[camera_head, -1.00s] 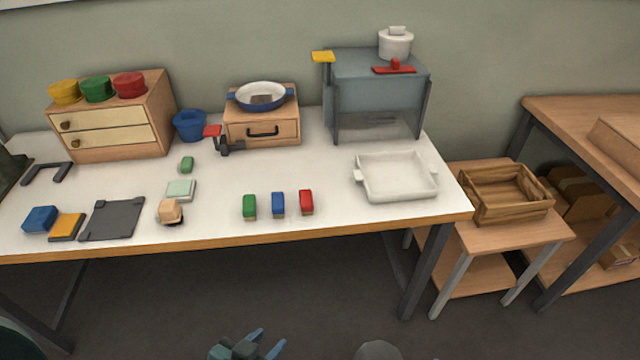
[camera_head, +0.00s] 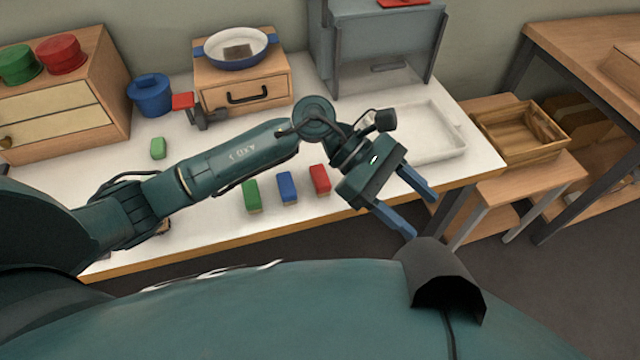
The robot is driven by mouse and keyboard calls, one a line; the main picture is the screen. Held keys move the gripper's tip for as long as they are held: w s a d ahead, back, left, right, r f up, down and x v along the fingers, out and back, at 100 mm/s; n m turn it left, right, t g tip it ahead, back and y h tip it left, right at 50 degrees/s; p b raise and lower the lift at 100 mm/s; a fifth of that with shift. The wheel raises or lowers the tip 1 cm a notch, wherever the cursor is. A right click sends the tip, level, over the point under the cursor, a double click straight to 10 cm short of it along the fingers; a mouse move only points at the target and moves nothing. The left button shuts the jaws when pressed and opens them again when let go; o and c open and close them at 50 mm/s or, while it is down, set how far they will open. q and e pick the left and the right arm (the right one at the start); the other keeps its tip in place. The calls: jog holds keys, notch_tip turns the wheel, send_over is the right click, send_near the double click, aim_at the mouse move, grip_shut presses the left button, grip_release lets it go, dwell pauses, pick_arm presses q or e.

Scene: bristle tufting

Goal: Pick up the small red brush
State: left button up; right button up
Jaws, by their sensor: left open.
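The small red brush (camera_head: 320,180) stands on the white table at the right end of a row of three small brushes, near the front edge. A blue brush (camera_head: 287,188) and a green brush (camera_head: 251,196) stand to its left. My left gripper (camera_head: 425,212) is open and empty, its two blue fingers pointing down and right. It is to the right of the red brush, around the table's front edge, and apart from it. My right gripper is not in view.
A white tray (camera_head: 452,118) lies behind my left gripper, partly hidden by it. A wooden drawer box (camera_head: 243,85) carries a blue-rimmed pan (camera_head: 236,47). A wooden crate (camera_head: 522,130) sits on a low stand at right. My arm covers the table's left front.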

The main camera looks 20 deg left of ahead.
pick_arm(q)
jog(key=w+a+f+m+t+y, duration=0.2)
jog(key=w+a+f+m+y, duration=0.25)
jog(key=w+a+y, duration=0.35)
notch_tip(320, 180, up, 3)
jog(key=m+t+y+b, duration=0.1)
jog(key=m+t+y, duration=0.1)
jog(key=m+y, duration=0.15)
send_over(320, 175)
jog(key=n, duration=0.1)
jog(key=shift+y, duration=0.55)
jog(key=f, duration=0.5)
jog(key=f+p, duration=0.1)
jog(key=f, duration=0.1)
jog(key=shift+s+a+f, duration=0.1)
jog(key=shift+a+f, duration=0.1)
jog(key=shift+a, duration=0.15)
jog(key=shift+d+f+p, duration=0.2)
jog(key=shift+f+p, duration=0.1)
jog(key=shift+f, duration=1.15)
jog(key=shift+d+f+p, duration=0.2)
jog(key=shift+f+p, duration=0.1)
jog(key=shift+f, duration=1.1)
jog(key=c, duration=1.1)
